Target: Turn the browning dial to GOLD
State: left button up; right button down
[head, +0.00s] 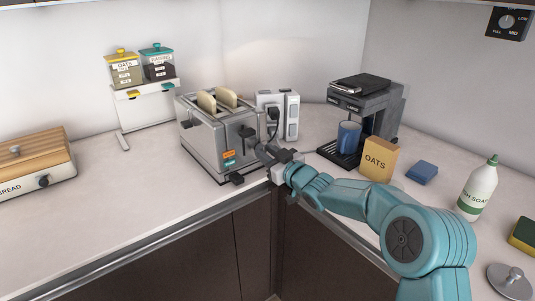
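A silver toaster (205,140) stands on the counter with two bread slices (217,100) in its top slots. Its right end has a black lever (247,131), and a small orange label (229,154) sits above a teal one. A black knob-like part (237,179) shows low at its front corner. I cannot make out the browning dial or the word GOLD; my gripper covers part of that end. My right gripper (266,153) is close against the toaster's right end. Its fingers are too small and dark to tell whether they touch or hold anything. My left gripper is out of view.
A socket unit (291,117) with a black plug stands behind the toaster. A coffee machine (385,103) with a blue mug (348,139), an oats box (379,160) and a soap bottle (477,190) are to the right. A bread bin (35,166) is left.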

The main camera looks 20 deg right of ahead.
jog(key=shift+r+m+p, duration=0.15)
jog(key=shift+m+p, duration=0.55)
jog(key=shift+m, duration=0.1)
jog(key=m+p, duration=0.2)
jog(key=m, duration=0.1)
jog(key=m+p, duration=0.3)
jog(key=m, duration=0.3)
jog(key=shift+m, duration=0.3)
jog(key=m+p, duration=0.3)
jog(key=m, duration=0.3)
jog(key=m+p, duration=0.2)
jog(key=m, duration=0.4)
jog(key=shift+y, duration=0.3)
